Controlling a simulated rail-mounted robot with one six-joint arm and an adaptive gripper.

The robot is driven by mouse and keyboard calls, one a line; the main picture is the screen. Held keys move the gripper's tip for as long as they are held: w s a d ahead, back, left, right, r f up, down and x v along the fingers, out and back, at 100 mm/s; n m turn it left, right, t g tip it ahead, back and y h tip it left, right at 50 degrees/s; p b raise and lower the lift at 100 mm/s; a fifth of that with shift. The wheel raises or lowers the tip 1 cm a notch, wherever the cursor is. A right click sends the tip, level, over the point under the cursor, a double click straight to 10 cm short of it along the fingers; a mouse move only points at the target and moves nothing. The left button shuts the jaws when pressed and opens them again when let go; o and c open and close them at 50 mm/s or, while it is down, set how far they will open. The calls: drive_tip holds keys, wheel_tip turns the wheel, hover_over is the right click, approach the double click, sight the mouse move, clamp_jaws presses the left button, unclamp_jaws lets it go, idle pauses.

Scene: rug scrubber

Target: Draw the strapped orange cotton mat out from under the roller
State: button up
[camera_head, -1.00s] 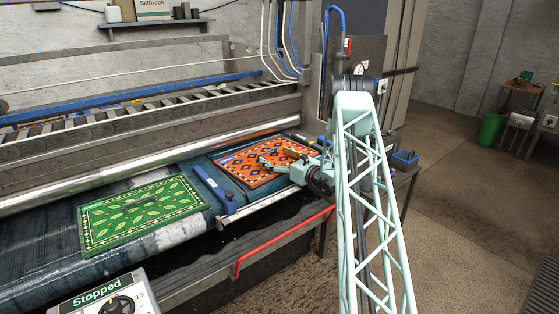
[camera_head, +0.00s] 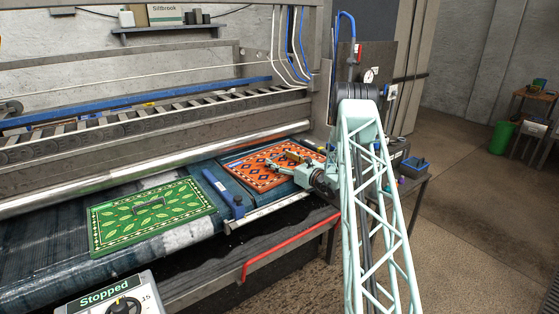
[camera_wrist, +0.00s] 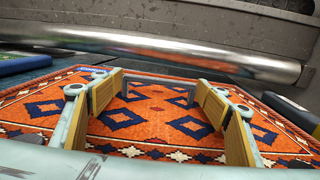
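The orange mat (camera_head: 250,172) has blue and white diamonds and lies flat on the dark blue bed, its far edge close to the shiny roller (camera_head: 160,164). I cannot tell how far it runs beneath the roller. The mat (camera_wrist: 150,118) fills the middle of the wrist view, with the roller (camera_wrist: 200,56) across its far side. My gripper (camera_head: 284,160) is low over the mat. In the wrist view my gripper (camera_wrist: 160,86) has its two tan-padded fingers wide apart. A thin grey strap-like band (camera_wrist: 160,78) shows between the fingertips; contact is unclear.
A green leaf-patterned mat (camera_head: 155,215) lies to the left, with a blue bar (camera_head: 222,192) between the mats. A red rail (camera_head: 290,243) runs along the front. A panel reading "Stopped" (camera_head: 105,297) stands at lower left. A side table with a blue bin (camera_head: 415,167) is to the right.

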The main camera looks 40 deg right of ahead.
sight(283, 161)
drive_tip(key=shift+c, duration=1.2)
drive_tip(key=shift+s, duration=0.25)
drive_tip(key=shift+s+a+b, duration=0.1)
drive_tip(key=shift+s+b, duration=0.2)
drive_tip(key=shift+s, duration=1)
drive_tip(key=o, duration=1.2)
drive_tip(key=shift+c, duration=0.2)
